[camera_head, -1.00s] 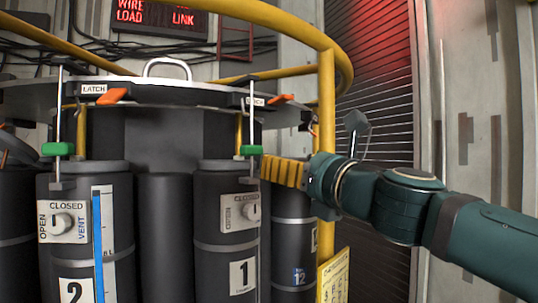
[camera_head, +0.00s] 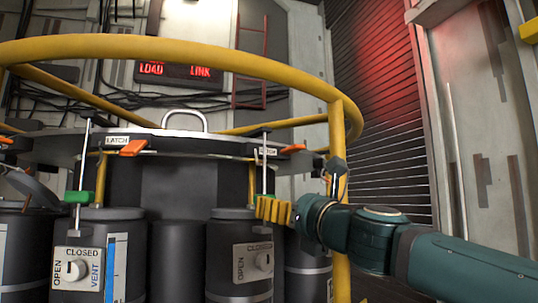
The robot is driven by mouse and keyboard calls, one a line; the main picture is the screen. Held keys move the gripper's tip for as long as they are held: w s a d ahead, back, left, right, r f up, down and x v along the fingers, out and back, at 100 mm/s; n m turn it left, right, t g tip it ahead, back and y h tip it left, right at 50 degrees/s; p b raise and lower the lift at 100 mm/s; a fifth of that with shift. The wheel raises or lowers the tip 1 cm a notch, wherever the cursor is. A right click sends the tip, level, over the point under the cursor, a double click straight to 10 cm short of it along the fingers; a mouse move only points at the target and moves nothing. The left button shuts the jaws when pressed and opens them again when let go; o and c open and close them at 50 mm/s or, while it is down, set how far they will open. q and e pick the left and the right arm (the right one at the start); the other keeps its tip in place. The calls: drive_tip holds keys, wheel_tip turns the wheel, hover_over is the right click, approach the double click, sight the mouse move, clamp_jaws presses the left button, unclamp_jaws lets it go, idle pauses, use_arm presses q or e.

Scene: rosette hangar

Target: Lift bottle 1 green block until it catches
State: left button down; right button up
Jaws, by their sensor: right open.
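Bottle 1 (camera_head: 233,284) is a dark cylinder with a knob plate, at the bottom middle of the head view; its number is out of view. A thin upright rod rises above it, with a small green block (camera_head: 262,196) low on the rod, mostly hidden behind yellow fingers. My right gripper (camera_head: 262,208), yellow-fingered on a teal arm, reaches in from the right. It is open, its fingertips at the block and rod; I cannot tell whether they touch. My left gripper is not in view.
Another bottle (camera_head: 128,262) at left has its own green block (camera_head: 78,197) on a rod. A round plate with orange latches (camera_head: 133,148) lies above the bottles. A yellow rail (camera_head: 180,50) curves around, with a post (camera_head: 338,140) close to my right wrist.

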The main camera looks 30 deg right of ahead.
drive_tip(key=shift+w+r, duration=0.2)
drive_tip(key=shift+w, duration=0.7)
drive_tip(key=shift+w+r, duration=0.15)
drive_tip(key=shift+w, duration=0.75)
drive_tip(key=shift+w+r, duration=0.2)
drive_tip(key=shift+w, duration=0.7)
drive_tip(key=shift+w, duration=0.1)
